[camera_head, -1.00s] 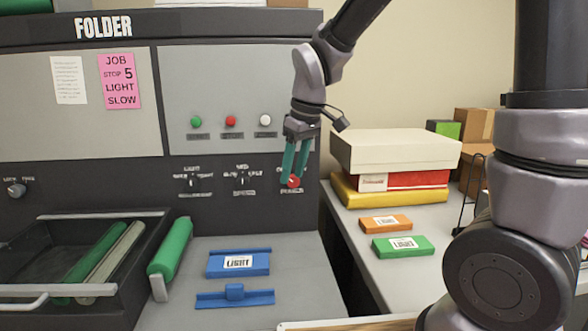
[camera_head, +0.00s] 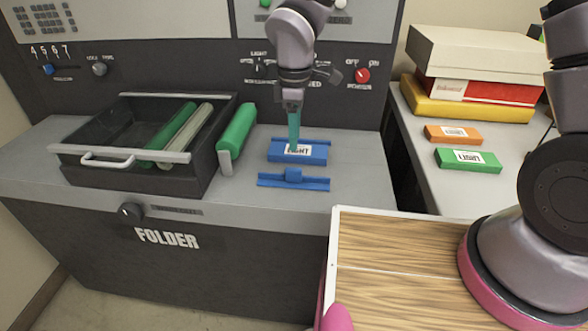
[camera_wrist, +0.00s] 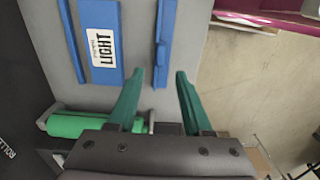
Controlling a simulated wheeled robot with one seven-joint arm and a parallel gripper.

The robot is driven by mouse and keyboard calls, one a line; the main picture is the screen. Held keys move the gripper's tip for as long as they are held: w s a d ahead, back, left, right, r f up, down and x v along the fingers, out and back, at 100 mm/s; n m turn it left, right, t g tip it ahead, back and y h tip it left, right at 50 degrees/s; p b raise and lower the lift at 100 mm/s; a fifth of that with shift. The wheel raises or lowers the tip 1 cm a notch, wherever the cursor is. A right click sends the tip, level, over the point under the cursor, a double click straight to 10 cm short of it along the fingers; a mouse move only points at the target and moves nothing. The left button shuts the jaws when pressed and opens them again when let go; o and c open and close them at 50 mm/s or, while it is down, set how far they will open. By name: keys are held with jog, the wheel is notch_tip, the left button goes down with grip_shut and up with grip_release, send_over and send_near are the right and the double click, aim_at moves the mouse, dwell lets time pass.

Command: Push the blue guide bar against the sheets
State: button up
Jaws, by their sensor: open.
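The blue guide bar (camera_head: 310,183), a thin rail with a raised block at its middle, lies on the grey machine top in front of the sheets (camera_head: 315,155), a blue pack labelled LIGHT. A narrow gap separates them. In the head view my gripper (camera_head: 294,149) points down over the pack, its teal fingers overlapping there. In the wrist view my gripper (camera_wrist: 161,70) is open and empty. The guide bar (camera_wrist: 164,25) shows ahead between the fingertips, and the LIGHT pack (camera_wrist: 88,72) is to its left. I cannot tell the fingertips' height above the top.
A fixed blue strip (camera_wrist: 72,40) edges the pack's far side. A green roller (camera_head: 238,130) and a black tray (camera_head: 85,178) with rollers stand left. A side table (camera_head: 432,180) on the right holds boxes and orange and green packs. The machine's front edge is clear.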

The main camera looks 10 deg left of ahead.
aim_at(293, 168)
jog(key=shift+s+a+f, duration=0.15)
jog(key=shift+f, duration=0.25)
notch_tip(293, 168, down, 10)
jog(key=shift+f, duration=0.1)
grip_shut()
dwell(1.4)
